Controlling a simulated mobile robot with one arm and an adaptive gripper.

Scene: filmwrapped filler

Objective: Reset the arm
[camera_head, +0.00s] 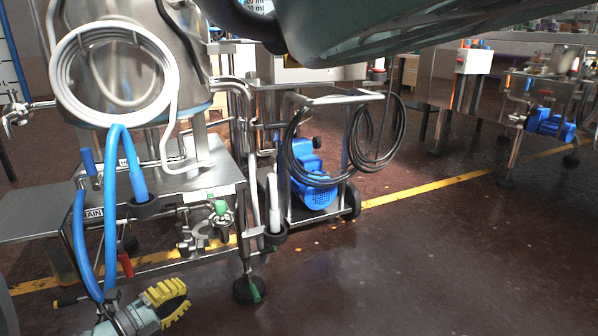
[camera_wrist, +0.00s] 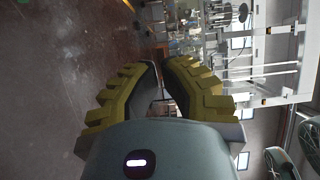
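My gripper (camera_head: 184,298) is at the lower left of the head view, with yellow ridged fingers pointing right. In the wrist view my gripper (camera_wrist: 161,62) shows both yellow fingers with a narrow gap between their tips. The background shows through the gap, and nothing is held. The fingers are clear of the floor and the steel machine in the wrist view.
A steel machine frame (camera_head: 190,185) with blue hoses (camera_head: 80,240) stands close behind the gripper. A cart with a blue motor (camera_head: 313,185) and black cables stands in the middle. Open dark floor (camera_head: 420,260) with a yellow line lies to the right.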

